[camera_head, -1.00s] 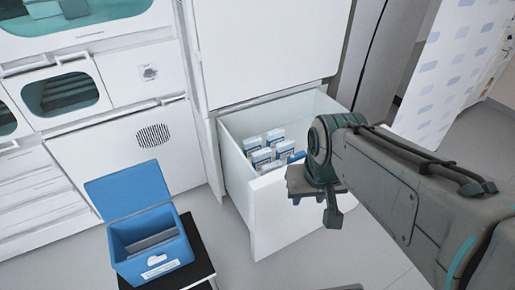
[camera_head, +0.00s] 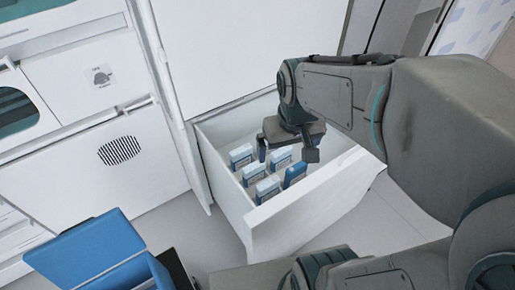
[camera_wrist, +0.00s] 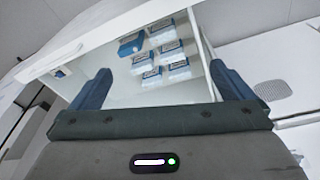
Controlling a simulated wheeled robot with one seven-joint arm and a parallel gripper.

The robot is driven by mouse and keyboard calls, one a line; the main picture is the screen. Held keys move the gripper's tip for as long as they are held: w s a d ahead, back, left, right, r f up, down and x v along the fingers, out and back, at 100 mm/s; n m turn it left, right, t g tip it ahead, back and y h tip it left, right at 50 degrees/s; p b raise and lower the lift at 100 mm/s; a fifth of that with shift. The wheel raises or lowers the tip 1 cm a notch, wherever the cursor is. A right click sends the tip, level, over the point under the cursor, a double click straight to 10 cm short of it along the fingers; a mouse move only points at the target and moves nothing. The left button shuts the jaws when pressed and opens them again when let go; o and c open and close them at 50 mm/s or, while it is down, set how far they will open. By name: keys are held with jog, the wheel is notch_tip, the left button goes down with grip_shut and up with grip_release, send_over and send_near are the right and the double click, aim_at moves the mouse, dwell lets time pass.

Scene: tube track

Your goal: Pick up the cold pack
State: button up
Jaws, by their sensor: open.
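Several cold packs stand in an open white drawer (camera_head: 225,206). Most are white and blue, such as the cold pack (camera_head: 267,188) in the front row; one at the right, a bluer pack (camera_head: 295,174), looks darker. In the wrist view the packs, such as a white one (camera_wrist: 180,70), stand in two rows beyond my fingers, with the blue one (camera_wrist: 131,43) at the far left. My gripper (camera_head: 287,152) is over the drawer, above the packs. In the wrist view its two blue-grey fingers (camera_wrist: 163,88) are wide apart with nothing between them.
A blue cooler box (camera_head: 90,252) with its lid up stands on a dark stand at the lower left. White cabinets (camera_head: 90,110) line the back left. The drawer's front panel (camera_head: 315,208) rises between the packs and the open floor.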

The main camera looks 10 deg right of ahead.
aim_at(268, 183)
jog(key=w+f+n+b, duration=0.1)
jog(key=w+f+b, duration=0.3)
jog(key=f, duration=0.6)
jog(key=w+f+n+g+b, duration=0.1)
jog(key=w+f+b, duration=0.3)
jog(key=f, duration=0.6)
jog(key=w+f+n+g+b, duration=0.1)
jog(key=w+f+b, duration=0.4)
jog(key=f, duration=0.6)
jog(key=shift+w+f+n, duration=0.1)
jog(key=shift+w+n, duration=0.3)
jog(key=shift+w, duration=0.05)
jog(key=shift+s+a+f+b, duration=0.1)
jog(key=shift+f+b, duration=0.4)
jog(key=shift+f, duration=1.05)
jog(key=shift+a+f+b, duration=0.1)
jog(key=shift+f+b, duration=0.35)
jog(key=shift+f, duration=1.1)
jog(key=shift+r, duration=0.1)
jog(key=shift+c, duration=0.3)
jog(key=c, duration=0.8)
